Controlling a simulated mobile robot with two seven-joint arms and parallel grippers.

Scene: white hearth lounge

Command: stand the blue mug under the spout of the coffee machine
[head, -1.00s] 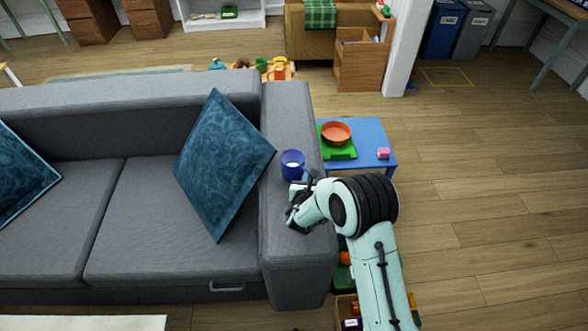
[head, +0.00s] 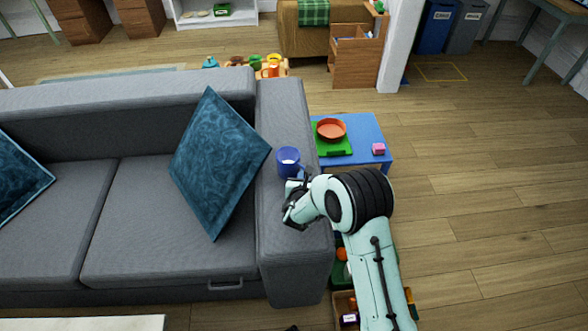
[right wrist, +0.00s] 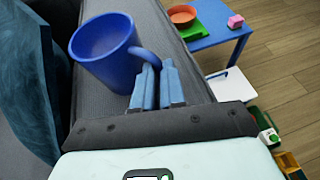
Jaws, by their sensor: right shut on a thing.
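The blue mug (head: 288,162) is over the grey sofa's right armrest. In the right wrist view the mug (right wrist: 105,55) is close to the camera, its open top up and its handle towards my fingers. My right gripper (head: 304,183) is shut on the mug's handle. In the right wrist view the fingertips (right wrist: 158,80) are at the handle. I cannot tell whether the mug's base touches the armrest. No coffee machine shows in either view. My left gripper is not in view.
The grey sofa (head: 140,205) fills the left, with a teal cushion (head: 218,165) beside the armrest. A blue low table (head: 367,130) holds a green board, an orange bowl (head: 331,128) and a pink block (head: 378,148). Open wooden floor (head: 480,200) lies to the right.

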